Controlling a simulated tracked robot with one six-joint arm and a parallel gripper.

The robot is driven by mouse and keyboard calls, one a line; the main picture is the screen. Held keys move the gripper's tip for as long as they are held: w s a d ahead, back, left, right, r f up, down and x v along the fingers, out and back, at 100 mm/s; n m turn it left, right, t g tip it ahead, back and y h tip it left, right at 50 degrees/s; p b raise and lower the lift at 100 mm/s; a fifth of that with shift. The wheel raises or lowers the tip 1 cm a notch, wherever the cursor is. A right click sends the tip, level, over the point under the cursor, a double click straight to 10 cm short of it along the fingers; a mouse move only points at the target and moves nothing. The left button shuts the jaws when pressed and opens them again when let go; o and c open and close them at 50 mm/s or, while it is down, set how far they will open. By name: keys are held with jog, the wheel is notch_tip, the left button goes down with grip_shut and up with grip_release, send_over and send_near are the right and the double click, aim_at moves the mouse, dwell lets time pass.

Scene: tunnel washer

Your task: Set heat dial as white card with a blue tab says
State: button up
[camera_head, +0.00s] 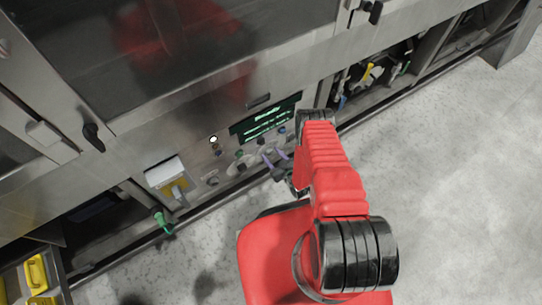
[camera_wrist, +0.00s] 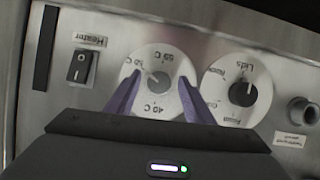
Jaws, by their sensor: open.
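The heat dial (camera_wrist: 157,108) is a round white disc in the wrist view, with upside-down temperature marks; 40 C shows at the bottom, others at the upper left and top right. Its small grey knob (camera_wrist: 160,79) seems to point to the upper left, toward what looks like 50. My gripper (camera_wrist: 158,83) is open, its two purple fingers on either side of the knob in front of the disc. I cannot tell whether they touch it. In the head view, my gripper (camera_head: 275,158) is at the control panel. I cannot make out a white card with a blue tab.
A second white dial (camera_wrist: 245,112) with a black knob is close right of the heat dial. A black rocker switch labelled Heater (camera_wrist: 82,67) is to the left. A green-lit display (camera_head: 266,121) is on the panel. Grey floor (camera_head: 455,190) is clear at right.

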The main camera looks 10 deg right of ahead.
jog(key=shift+c, duration=0.5)
jog(key=c, duration=0.9)
jog(key=shift+a, duration=0.5)
jog(key=shift+d, duration=0.3)
jog(key=shift+c, duration=0.2)
jog(key=shift+s+n, duration=0.1)
jog(key=shift+n, duration=0.2)
jog(key=n+h, duration=0.2)
jog(key=n, duration=0.1)
jog(key=shift+s+a+f+t, duration=0.1)
jog(key=shift+t, duration=0.3)
jog(key=n+h, duration=0.1)
jog(key=n+t+h, duration=0.1)
jog(key=n, duration=0.1)
jog(key=shift+f+n+t, duration=0.15)
jog(key=shift+n+t, duration=0.15)
jog(key=shift+s, duration=0.1)
